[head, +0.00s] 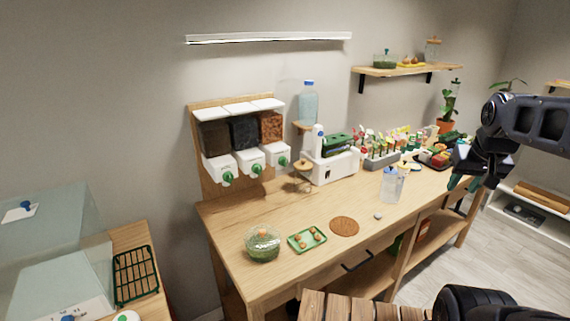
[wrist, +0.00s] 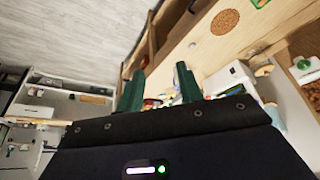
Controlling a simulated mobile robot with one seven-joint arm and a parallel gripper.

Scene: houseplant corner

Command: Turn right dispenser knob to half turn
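A wall dispenser with three hoppers stands at the back left of the workbench in the head view. The right dispenser (head: 270,127) holds orange-brown bark, and its green right dispenser knob (head: 283,161) sits on a white outlet. The middle knob (head: 257,169) and left knob (head: 228,177) are also green. A green knob (wrist: 304,64) on a white outlet shows at the right edge of the wrist view. My gripper (head: 463,183) is far right of the dispenser, above the bench's right end. Its green fingers (wrist: 158,88) are apart and empty. The knob's exact angle is too small to tell.
A white machine (head: 333,166), a bottle (head: 308,102) on a small stand and a rack of colourful tools (head: 382,160) stand right of the dispenser. A glass bowl (head: 263,245), green tray (head: 307,239) and cork disc (head: 344,226) lie in front. Bare bench lies before the knobs.

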